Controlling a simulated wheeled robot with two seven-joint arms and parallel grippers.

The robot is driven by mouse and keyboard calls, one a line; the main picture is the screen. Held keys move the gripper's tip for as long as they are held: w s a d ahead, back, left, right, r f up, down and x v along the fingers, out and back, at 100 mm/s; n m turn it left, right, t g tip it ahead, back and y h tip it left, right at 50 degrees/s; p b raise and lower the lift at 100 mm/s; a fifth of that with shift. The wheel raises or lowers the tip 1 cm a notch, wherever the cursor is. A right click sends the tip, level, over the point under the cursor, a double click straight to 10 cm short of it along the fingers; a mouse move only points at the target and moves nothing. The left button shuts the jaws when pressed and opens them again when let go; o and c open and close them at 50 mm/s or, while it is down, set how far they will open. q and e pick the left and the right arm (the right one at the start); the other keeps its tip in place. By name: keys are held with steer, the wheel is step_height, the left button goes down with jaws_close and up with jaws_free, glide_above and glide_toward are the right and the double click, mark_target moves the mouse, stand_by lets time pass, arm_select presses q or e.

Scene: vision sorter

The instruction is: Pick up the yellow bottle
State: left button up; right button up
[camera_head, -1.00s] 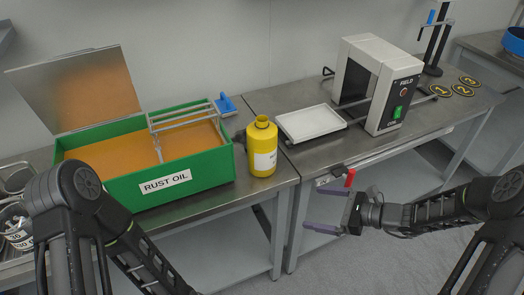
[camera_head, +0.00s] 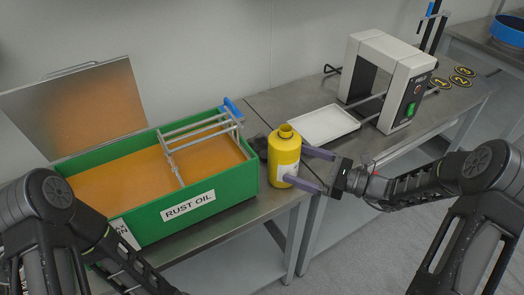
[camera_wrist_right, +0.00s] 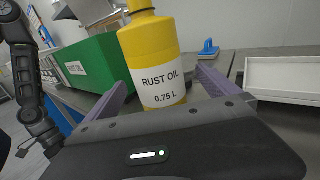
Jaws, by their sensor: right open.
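The yellow bottle (camera_head: 285,150) stands upright on the metal table beside the green bin, close to the table's front edge. In the right wrist view the bottle (camera_wrist_right: 153,55) has a white label reading "RUST OIL 0.75 L". My right gripper (camera_head: 308,168) is open, with its purple fingers at the bottle's near right side. In the right wrist view the gripper (camera_wrist_right: 165,88) has one finger on each side of the bottle's lower part. I cannot tell whether the fingers touch it. My left arm shows at the left, but its gripper is out of view.
The green bin (camera_head: 205,215) labelled "RUST OIL", with an open lid (camera_head: 75,105) and orange inside, stands left of the bottle. A white tray (camera_head: 325,125) and a white framed machine (camera_head: 395,75) with a green switch stand to the right. A dark object lies behind the bottle.

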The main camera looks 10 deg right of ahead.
mark_target(291, 161)
steer(key=shift+w+a, duration=0.2)
steer(key=shift+a, duration=0.05)
arm_select(q)
steer(key=shift+w+a, duration=0.15)
steer(key=shift+a, duration=0.05)
arm_select(e)
steer(key=shift+s+d, duration=0.1)
arm_select(q)
steer(key=shift+r, duration=0.2)
arm_select(e)
steer(key=shift+x, duration=1.35)
steer(key=p+x, duration=0.1)
steer(key=x, duration=0.3)
steer(key=shift+s+a+p, duration=0.2)
steer(key=shift+a+p, duration=0.05)
steer(key=shift+p, duration=0.05)
steer(key=shift+w+a+f, duration=0.15)
steer(key=shift+w+a, duration=0.15)
steer(key=shift+a, duration=0.1)
arm_select(q)
steer(key=shift+r, duration=0.65)
